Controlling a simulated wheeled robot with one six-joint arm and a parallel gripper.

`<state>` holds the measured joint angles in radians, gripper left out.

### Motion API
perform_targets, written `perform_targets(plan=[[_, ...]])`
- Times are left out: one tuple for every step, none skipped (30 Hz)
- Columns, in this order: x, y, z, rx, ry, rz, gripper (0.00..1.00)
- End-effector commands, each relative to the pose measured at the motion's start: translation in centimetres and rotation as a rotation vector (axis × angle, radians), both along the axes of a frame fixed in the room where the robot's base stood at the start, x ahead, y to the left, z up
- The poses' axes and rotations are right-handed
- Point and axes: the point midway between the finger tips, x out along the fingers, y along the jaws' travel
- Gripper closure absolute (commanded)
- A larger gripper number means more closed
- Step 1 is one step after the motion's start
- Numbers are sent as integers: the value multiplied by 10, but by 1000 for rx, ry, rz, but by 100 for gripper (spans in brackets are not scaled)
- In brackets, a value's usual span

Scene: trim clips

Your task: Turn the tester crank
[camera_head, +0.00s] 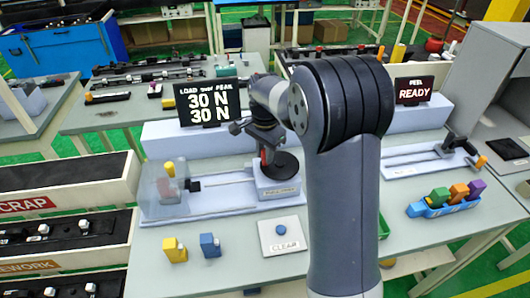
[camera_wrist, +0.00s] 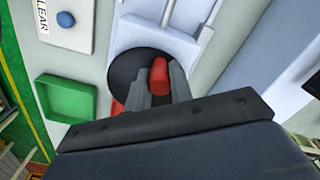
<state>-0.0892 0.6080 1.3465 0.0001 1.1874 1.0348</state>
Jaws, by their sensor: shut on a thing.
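The tester crank is a black disc (camera_head: 284,166) with a red knob, on a pale housing at the right end of the tester. In the wrist view the disc (camera_wrist: 124,74) lies beneath my fingers, and the red knob (camera_wrist: 160,76) sits between them. My gripper (camera_wrist: 158,88) is shut on that knob. In the head view my gripper (camera_head: 266,150) points down at the crank, and my arm covers part of the area to its right. The tester's display (camera_head: 208,103) reads 30 N for load and 30 N for peak.
A CLEAR pad (camera_head: 283,234) with a blue button lies in front of the tester. A yellow clip (camera_head: 174,250) and a blue clip (camera_head: 210,245) stand left of it. A green tray (camera_wrist: 68,97) is near the crank.

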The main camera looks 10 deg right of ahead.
Motion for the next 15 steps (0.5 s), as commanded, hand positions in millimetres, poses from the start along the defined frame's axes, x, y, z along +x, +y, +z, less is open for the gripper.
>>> perform_targets(plan=[[1, 0, 1, 0, -4, -7, 100], [1, 0, 1, -1, -4, -10, 100], [2, 0, 1, -1, -4, -12, 100], [2, 0, 1, -1, -4, -14, 100], [2, 0, 1, -1, -4, -15, 100], [2, 0, 1, -1, -4, -15, 100], [2, 0, 1, -1, -4, -16, 100], [2, 0, 1, -1, -4, -16, 100], [2, 0, 1, -1, -4, -15, 100], [2, 0, 1, -1, -4, -15, 100], [2, 0, 1, -1, -4, -15, 100], [2, 0, 1, -1, -4, -15, 100], [2, 0, 1, -1, -4, -15, 100], [2, 0, 1, -1, -4, -15, 100], [2, 0, 1, -1, -4, -15, 77]])
